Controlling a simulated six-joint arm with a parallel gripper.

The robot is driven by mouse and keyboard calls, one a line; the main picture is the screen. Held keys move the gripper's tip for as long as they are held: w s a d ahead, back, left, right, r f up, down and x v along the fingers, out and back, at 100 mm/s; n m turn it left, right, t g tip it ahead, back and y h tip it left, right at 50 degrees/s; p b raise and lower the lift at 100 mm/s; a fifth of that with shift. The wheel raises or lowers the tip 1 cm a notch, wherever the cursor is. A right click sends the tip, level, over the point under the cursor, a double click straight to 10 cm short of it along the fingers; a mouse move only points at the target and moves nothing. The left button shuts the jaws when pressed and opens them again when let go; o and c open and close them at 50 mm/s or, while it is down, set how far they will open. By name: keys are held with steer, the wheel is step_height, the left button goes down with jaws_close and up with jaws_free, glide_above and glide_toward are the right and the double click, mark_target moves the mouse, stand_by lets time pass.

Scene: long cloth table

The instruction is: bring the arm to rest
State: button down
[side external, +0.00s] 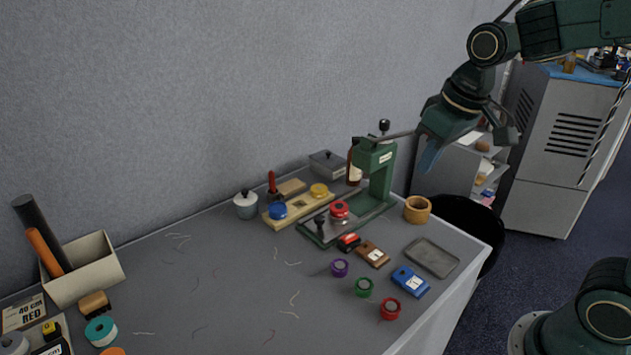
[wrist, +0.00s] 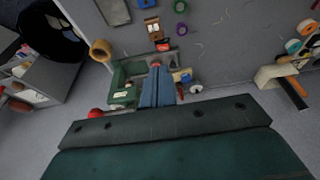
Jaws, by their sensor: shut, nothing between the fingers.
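My gripper (side external: 429,158) is in the upper right of the side view, raised well above the table's right end, to the right of the green press (side external: 381,165). Its blue-grey fingers point downward and are together with nothing between them. In the wrist view the shut fingers (wrist: 157,82) show at the centre, in front of the press and hiding part of it. The arm reaches in from the upper right and touches nothing that I can see.
The grey cloth table (side external: 210,280) carries a wooden cup (side external: 417,209), a grey tray (side external: 432,257), several coloured rings, a blue card holder (side external: 410,281) and a cream box (side external: 84,270). A black bin (side external: 462,222) stands beyond the table's right end. The table's middle is mostly clear.

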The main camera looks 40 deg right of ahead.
steer(key=s+r+t, duration=0.1)
steer(key=s+t, duration=0.1)
steer(key=s, duration=1.1)
steer(key=shift+s+a, duration=0.3)
steer(key=shift+a, duration=0.05)
steer(key=shift+r, duration=0.1)
stand_by(0.3)
